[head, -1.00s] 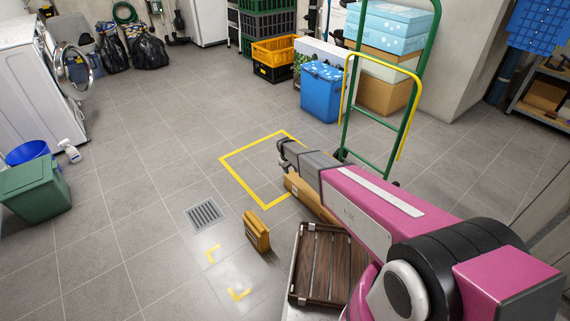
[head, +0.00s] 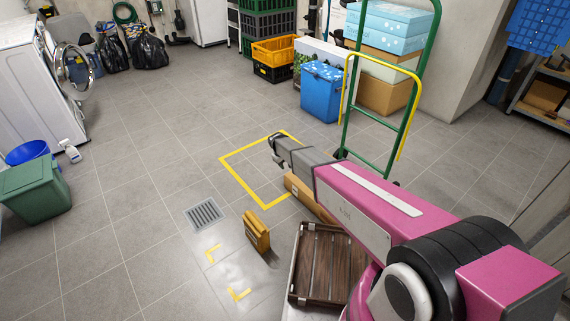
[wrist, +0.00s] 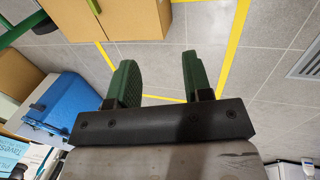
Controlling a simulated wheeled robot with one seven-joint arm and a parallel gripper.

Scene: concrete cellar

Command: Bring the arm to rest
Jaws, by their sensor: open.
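My arm is pink and stretches from the lower right toward the middle of the head view. My gripper (head: 275,150) is at its far end, raised above the yellow floor outline. In the wrist view my gripper (wrist: 160,85) shows two green fingers standing apart with nothing between them. Beyond the fingers are the grey floor and yellow tape lines.
A cardboard box (head: 305,193) lies beneath my arm near the yellow outline (head: 235,180). A green hand truck (head: 372,160) stands behind my arm.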

